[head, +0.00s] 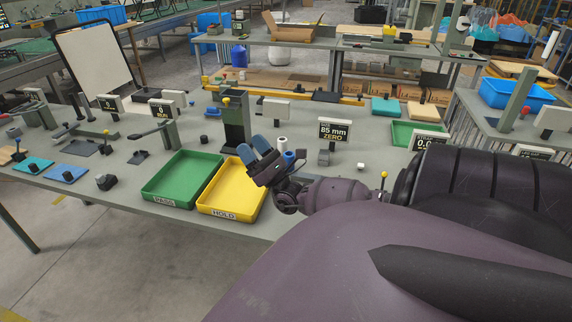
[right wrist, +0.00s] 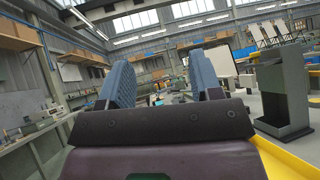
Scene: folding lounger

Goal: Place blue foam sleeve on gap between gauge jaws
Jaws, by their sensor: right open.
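My right gripper (head: 253,147) is open over the yellow HOLD tray, its blue finger pads apart. In the right wrist view the pads (right wrist: 160,80) stand apart with nothing held between them. A small blue cylinder (head: 289,158), which looks like the blue foam sleeve, stands just right of the gripper, partly hidden by it. The display reading 85 mm ZERO (head: 334,130) stands farther right, with a small grey block (head: 325,157) below it that may belong to the gauge. I cannot make out the gauge jaws or their gap. My left gripper is not in view.
The yellow tray (head: 228,214) and green PASS tray (head: 166,203) sit side by side at the table's front edge. A dark grey post stand (head: 236,125) rises behind them. A white cylinder (head: 283,142) stands near the gripper. My right arm covers the lower right.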

